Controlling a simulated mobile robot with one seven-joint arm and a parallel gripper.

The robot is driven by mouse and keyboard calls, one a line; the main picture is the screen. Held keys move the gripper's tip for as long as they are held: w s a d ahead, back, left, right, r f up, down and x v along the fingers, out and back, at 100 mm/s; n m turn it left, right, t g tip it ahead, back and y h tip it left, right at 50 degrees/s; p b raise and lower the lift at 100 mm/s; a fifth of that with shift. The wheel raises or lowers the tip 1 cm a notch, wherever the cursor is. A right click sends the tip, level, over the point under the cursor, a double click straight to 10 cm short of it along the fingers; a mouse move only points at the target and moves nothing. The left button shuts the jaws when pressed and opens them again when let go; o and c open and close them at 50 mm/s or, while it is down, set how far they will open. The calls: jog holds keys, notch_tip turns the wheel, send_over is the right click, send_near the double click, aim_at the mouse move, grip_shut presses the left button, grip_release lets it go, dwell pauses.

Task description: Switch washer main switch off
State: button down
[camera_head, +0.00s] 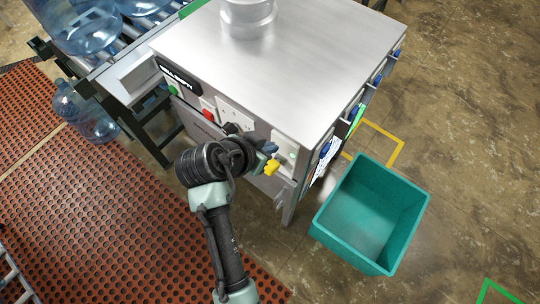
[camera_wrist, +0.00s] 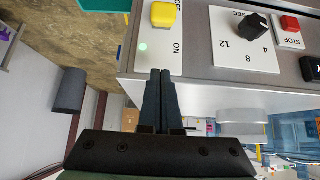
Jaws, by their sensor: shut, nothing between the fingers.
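The yellow main switch (camera_wrist: 164,15) sits on a white plate in the wrist view, beside the letters OFF and ON. A small green light (camera_wrist: 143,46) glows on the plate near ON. In the head view, the yellow switch (camera_head: 271,167) juts from the front of the steel washer cabinet (camera_head: 290,50). My gripper (camera_wrist: 160,73) is shut and empty, its fingertips at the edge of the switch plate by ON, in line with the switch. In the head view, my gripper (camera_head: 268,149) is close beside the switch; I cannot tell whether it touches.
A black dial (camera_wrist: 252,24) and a red STOP button (camera_wrist: 290,23) are on the same panel. A teal bin (camera_head: 325,220) stands on the floor to the right. Water jugs (camera_head: 90,120) and a conveyor are at the left. Perforated orange mats (camera_head: 100,220) cover the floor in front.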

aim_at(270, 164)
jog(key=x, duration=0.3)
jog(key=shift+w+d+f, duration=0.1)
jog(key=shift+w+f, duration=0.05)
jog(key=shift+f, duration=0.05)
jog(key=f, duration=0.2)
jog(key=s+a+p, duration=0.1)
jog(key=shift+f, duration=0.4)
jog(key=shift+s+a+f, duration=0.1)
jog(key=shift+s+f, duration=0.15)
jog(key=shift+f, duration=0.15)
jog(key=shift+f+b, duration=0.2)
jog(key=shift+b, duration=0.15)
